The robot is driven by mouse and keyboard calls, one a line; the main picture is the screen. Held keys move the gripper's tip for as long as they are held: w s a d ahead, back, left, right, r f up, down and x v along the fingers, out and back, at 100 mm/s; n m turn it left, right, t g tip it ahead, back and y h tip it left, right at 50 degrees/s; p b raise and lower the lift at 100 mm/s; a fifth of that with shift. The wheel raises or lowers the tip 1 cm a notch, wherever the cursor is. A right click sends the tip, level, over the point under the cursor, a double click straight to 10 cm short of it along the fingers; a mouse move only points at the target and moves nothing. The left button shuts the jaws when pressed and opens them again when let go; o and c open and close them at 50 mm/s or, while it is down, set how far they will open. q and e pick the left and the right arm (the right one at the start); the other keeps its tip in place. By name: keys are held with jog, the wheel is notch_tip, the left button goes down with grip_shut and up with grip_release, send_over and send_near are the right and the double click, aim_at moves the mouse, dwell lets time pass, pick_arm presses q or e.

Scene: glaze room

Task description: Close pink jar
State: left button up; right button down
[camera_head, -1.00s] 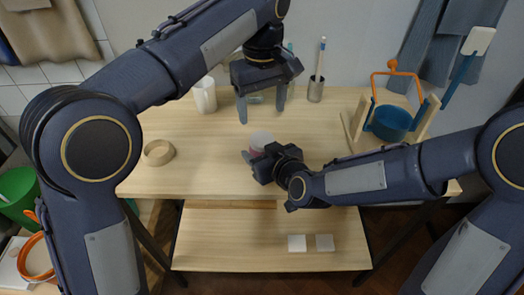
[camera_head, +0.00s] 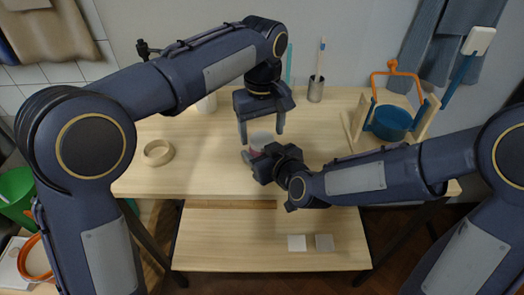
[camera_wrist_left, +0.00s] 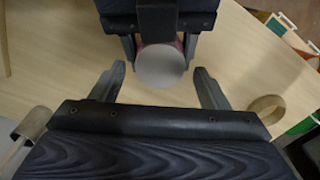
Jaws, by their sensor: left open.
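The pink jar (camera_head: 256,153) stands near the front middle of the table, mostly hidden by my right gripper. A pale grey round disc (camera_head: 262,139) covers its top. In the left wrist view the disc (camera_wrist_left: 160,68) shows whole, with pink (camera_wrist_left: 181,42) at its edge. My right gripper (camera_head: 258,158) has its fingers on both sides of the jar and appears to touch it. My left gripper (camera_head: 261,131) is open and empty, pointing down above and slightly behind the jar. In its wrist view the disc lies between and beyond its fingertips.
A wooden ring (camera_head: 158,153) lies at the table's left. A white mug (camera_head: 207,103), partly hidden, and a metal cup with brushes (camera_head: 316,90) stand at the back. A blue pot (camera_head: 391,122) in a wooden stand is at right. Two tiles (camera_head: 297,243) lie on the lower shelf.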

pick_arm(q)
jog(key=shift+f, duration=0.75)
jog(key=shift+c, duration=0.4)
jog(key=c, duration=0.9)
jog(key=m, duration=0.7)
jog(key=shift+c, duration=0.2)
jog(key=o, duration=1.1)
